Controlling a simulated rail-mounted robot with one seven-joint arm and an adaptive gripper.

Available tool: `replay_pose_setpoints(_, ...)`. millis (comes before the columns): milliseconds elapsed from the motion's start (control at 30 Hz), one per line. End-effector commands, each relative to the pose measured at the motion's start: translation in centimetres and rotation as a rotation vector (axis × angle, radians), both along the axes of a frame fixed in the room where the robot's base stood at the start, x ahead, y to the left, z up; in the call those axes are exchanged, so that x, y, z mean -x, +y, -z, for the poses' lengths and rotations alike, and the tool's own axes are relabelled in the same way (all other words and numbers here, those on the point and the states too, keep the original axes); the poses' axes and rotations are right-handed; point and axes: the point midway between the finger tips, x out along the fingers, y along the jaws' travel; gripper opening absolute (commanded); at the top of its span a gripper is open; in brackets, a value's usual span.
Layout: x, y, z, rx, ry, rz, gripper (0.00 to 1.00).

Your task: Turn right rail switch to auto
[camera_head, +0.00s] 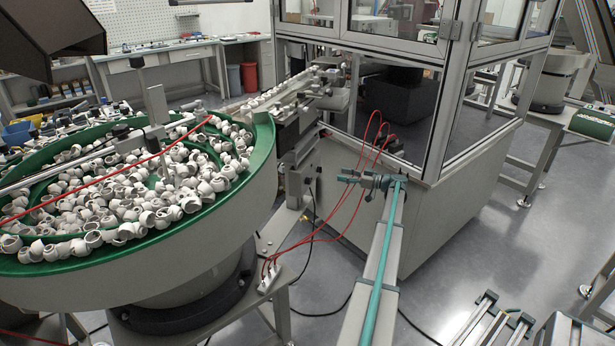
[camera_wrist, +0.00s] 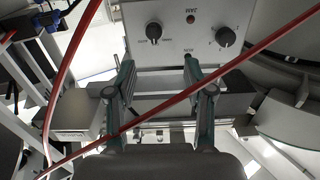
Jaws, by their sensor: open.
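In the wrist view, a light grey panel (camera_wrist: 188,50) carries two dark rotary switches, a left one (camera_wrist: 153,31) and a right one (camera_wrist: 226,37). The small labels around the knobs are too blurred to read. My gripper (camera_wrist: 160,70) is open and empty, its two fingers apart and pointing toward the panel, below the knobs in the picture. It touches neither switch. In the head view, my gripper (camera_head: 358,181) is in front of the glazed cabinet, and the switches cannot be made out.
Red hoses (camera_head: 337,222) hang near my gripper; one (camera_wrist: 218,75) crosses the wrist view before the fingers. A large bowl feeder (camera_head: 230,220) full of white caps stands at left, with a rail (camera_head: 275,97) behind it. The glazed cabinet (camera_head: 455,215) stands behind my arm.

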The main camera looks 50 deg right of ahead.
Motion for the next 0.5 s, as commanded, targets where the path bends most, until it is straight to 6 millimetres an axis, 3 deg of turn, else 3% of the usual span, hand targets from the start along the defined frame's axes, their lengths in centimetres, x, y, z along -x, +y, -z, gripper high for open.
replay_pose_setpoints(33,0.5,-1.0,-0.3,0.007,-0.016,0.010,0.53)
replay_pose_setpoints(167,0.3,-1.3,-0.8,0.014,-0.031,0.016,0.53)
replay_pose_setpoints(500,-4.6,0.5,-0.8,0.011,-0.027,0.013,0.53)
